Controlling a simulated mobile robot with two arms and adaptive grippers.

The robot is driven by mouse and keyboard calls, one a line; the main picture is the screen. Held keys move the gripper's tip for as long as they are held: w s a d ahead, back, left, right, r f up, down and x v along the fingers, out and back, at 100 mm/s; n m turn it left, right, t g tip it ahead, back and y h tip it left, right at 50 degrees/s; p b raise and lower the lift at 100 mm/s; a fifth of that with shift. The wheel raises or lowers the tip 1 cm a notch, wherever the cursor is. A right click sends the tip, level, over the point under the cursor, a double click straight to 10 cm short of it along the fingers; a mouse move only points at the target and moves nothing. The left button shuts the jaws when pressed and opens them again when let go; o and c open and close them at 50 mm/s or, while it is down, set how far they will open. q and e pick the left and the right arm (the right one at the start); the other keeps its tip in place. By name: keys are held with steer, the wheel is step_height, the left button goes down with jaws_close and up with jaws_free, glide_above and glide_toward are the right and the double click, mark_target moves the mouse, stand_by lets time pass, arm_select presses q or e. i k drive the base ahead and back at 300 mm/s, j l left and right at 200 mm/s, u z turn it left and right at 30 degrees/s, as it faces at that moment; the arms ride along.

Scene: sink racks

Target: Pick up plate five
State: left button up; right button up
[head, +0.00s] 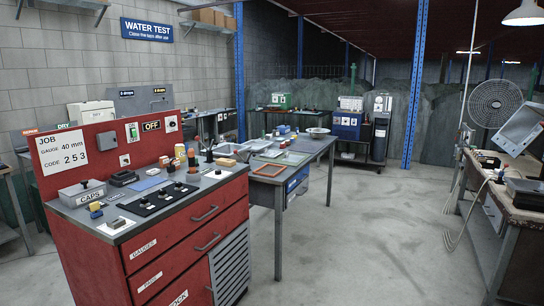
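No plate marked five can be made out from here. A pale round dish or bowl (317,133) stands at the far end of the grey table (328,143), too small to tell which. The red cabinet (185,245) in front has a dark worktop with small items, and no plate is clear among them. The sink area at the back, under the blue WATER TEST sign (147,30), is mostly hidden behind the red cabinet's back panel. Neither of my grippers shows in this view.
A blue post (414,90) stands at the back. A cluttered bench (520,190) with a fan (494,101) is at the right. The floor (390,230) between is clear.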

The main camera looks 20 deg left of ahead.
mark_target(271, 154)
steer(key=i+l, duration=0.1)
steer(key=i, duration=2.95)
steer(key=l+z, duration=0.05)
steer(key=l, duration=0.05)
